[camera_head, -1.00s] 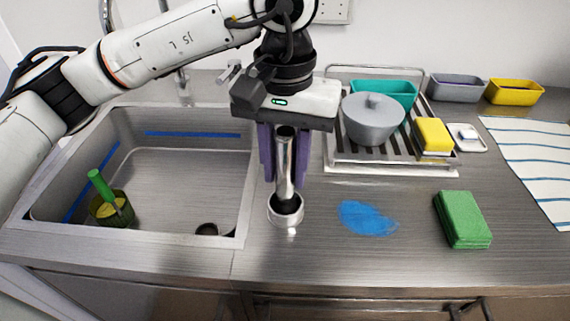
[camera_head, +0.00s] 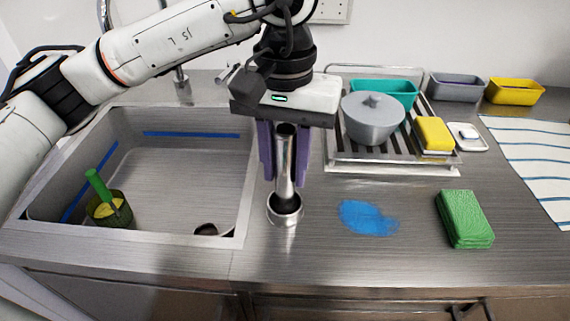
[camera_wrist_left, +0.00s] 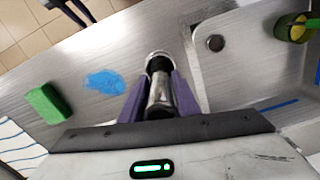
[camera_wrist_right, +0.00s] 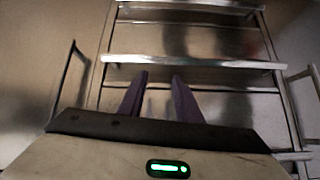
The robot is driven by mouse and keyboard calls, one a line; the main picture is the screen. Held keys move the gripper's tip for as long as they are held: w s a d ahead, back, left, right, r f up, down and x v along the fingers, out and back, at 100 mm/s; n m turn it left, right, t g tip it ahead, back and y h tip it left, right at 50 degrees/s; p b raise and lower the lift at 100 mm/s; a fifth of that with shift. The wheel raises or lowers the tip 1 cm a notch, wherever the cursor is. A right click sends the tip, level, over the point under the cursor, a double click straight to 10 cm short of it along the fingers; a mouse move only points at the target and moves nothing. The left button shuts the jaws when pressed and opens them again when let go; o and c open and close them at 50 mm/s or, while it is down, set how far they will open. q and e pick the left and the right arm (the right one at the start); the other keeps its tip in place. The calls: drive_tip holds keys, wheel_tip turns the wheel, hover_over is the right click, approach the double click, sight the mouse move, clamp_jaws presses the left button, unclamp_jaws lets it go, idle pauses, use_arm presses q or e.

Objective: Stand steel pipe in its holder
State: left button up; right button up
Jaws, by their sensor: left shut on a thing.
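The steel pipe (camera_head: 285,165) stands close to upright on the counter beside the sink. My left gripper (camera_head: 285,172) is shut on it, with the purple fingers on either side. The pipe's lower end is at the round steel holder (camera_head: 285,208), whose ring shows around it; I cannot tell how deep it sits. In the left wrist view the pipe (camera_wrist_left: 160,92) lies between the fingers, with the holder (camera_wrist_left: 158,60) beyond its far end. My right gripper (camera_wrist_right: 159,85) shows only in its own wrist view, open and empty, before steel drawer or cabinet fronts.
The sink (camera_head: 190,108) lies left, holding a green-handled brush (camera_head: 97,183) in a cup. A blue spill (camera_head: 366,217) and green sponge (camera_head: 464,218) lie right of the holder. A drying rack (camera_head: 390,168) with a grey pot (camera_head: 373,120) stands behind. The front counter is clear.

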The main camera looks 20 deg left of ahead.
sight(285, 130)
use_arm(q)
drive_tip(key=shift+f+b, duration=0.6)
drive_tip(key=shift+f, duration=0.05)
use_arm(e)
drive_tip(key=shift+f, duration=0.65)
use_arm(q)
drive_tip(key=o, duration=0.7)
drive_tip(key=shift+c, duration=0.2)
use_arm(e)
drive_tip(key=shift+a+r, duration=0.1)
